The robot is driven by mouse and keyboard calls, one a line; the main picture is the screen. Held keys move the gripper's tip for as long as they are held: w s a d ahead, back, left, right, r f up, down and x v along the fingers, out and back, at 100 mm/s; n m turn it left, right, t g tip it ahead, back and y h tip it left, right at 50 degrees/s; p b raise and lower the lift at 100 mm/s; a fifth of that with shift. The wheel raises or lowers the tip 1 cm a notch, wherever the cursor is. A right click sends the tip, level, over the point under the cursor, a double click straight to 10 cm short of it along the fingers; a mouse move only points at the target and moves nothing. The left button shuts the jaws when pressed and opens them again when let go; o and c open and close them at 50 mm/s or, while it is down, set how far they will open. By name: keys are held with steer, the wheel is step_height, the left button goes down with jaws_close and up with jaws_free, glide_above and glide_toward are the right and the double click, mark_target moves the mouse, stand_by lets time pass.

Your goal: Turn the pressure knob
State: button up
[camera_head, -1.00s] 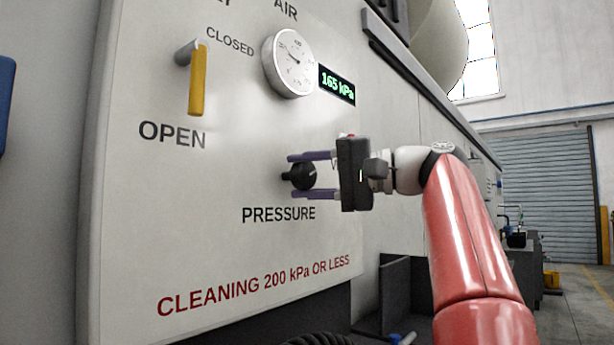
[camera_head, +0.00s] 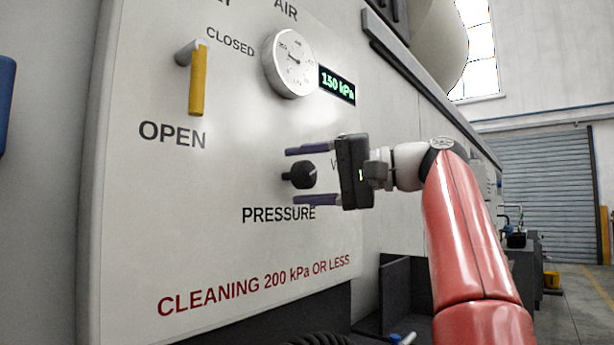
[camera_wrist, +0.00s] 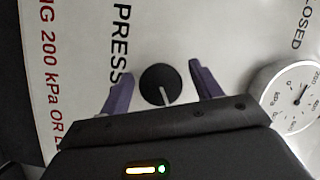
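The black pressure knob (camera_head: 301,175) sits on the pale panel (camera_head: 220,230) above the word PRESSURE. My gripper (camera_head: 301,175) is open around it, with one purple finger above the knob and one below, both apart from it. In the wrist view the knob (camera_wrist: 160,84) lies between the two spread fingers (camera_wrist: 158,90), with a gap on each side and a pale pointer line on its face. The green display (camera_head: 337,85) beside the round gauge (camera_head: 290,62) reads 150 kPa.
A yellow-handled lever (camera_head: 198,80) points down to OPEN, to the upper left of the knob. Red text (camera_head: 254,287) on the lower panel reads CLEANING 200 kPa OR LESS. The panel around the knob is mostly clear.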

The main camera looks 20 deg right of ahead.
steer(key=v, duration=0.7)
steer(key=shift+s+d, duration=0.25)
steer(key=shift+d, duration=0.1)
stand_by(0.4)
